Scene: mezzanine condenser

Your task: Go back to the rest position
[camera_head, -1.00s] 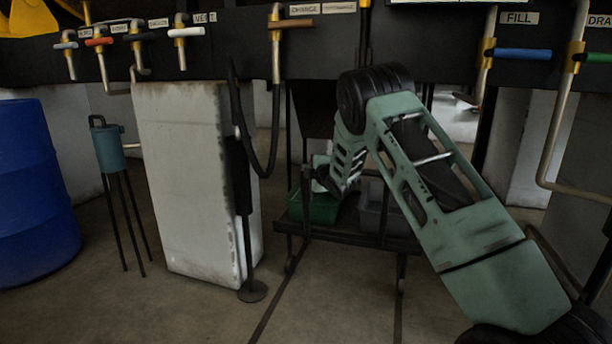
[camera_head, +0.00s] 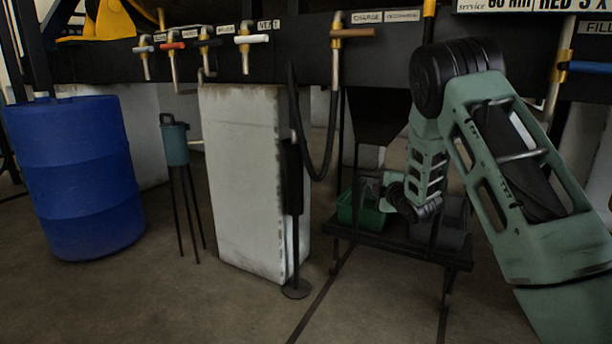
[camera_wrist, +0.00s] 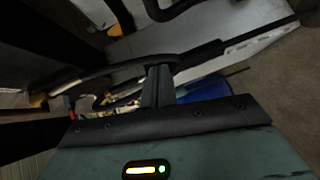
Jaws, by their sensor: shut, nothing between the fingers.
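My gripper shows in the wrist view (camera_wrist: 158,88) with its dark fingers together and nothing between them. In the head view my green arm reaches up from the lower right, bends at a black joint and comes down in front of the low cart. The gripper end is small and dim there, near a green bin (camera_head: 362,214), and I cannot tell whether it touches the bin.
A dark cart (camera_head: 400,243) holds the green bin and a grey bin (camera_head: 452,228). A white block (camera_head: 240,180), a black hose (camera_head: 322,170), a teal tripod canister (camera_head: 175,143) and a blue drum (camera_head: 75,180) stand left. Valve handles (camera_head: 250,39) line the beam above. Front floor is clear.

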